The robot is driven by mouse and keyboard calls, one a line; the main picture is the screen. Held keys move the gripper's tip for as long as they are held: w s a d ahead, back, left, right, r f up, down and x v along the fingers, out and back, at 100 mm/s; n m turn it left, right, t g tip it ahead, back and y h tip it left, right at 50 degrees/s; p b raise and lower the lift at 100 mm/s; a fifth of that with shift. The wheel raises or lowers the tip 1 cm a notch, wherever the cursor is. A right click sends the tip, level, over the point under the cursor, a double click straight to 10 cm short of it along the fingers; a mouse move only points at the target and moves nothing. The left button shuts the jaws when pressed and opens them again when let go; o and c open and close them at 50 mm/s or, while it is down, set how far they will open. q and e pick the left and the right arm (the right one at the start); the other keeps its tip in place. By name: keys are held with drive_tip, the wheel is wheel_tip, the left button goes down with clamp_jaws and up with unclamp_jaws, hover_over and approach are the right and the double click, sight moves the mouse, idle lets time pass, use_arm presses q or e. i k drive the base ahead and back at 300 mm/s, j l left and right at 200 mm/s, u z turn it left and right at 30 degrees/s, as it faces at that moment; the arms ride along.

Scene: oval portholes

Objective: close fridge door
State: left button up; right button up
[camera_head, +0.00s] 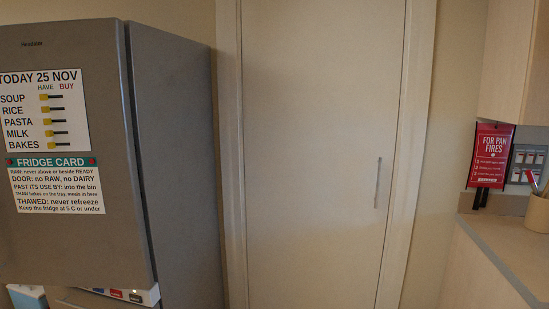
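The grey fridge (175,150) stands at the left. Its upper door (110,235) faces me and carries a shopping list (45,112) and a fridge card (57,185). A dark seam runs down between this door and the fridge's side; I cannot tell whether the door is fully shut or slightly ajar. Below the door, a white edge with small coloured labels (125,294) and a pale blue-and-white item (27,297) show, cut off by the frame. I cannot tell whether a lower door is open there. Neither of my grippers is in view.
A tall cream door (315,150) with a vertical handle (377,183) is shut right of the fridge. A counter (510,240) at the right holds a tan pot (538,212), with a red pan-fire sign (490,155) behind. The floor is out of view.

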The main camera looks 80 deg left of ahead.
sight(71, 215)
drive_tip(key=u, duration=4.15)
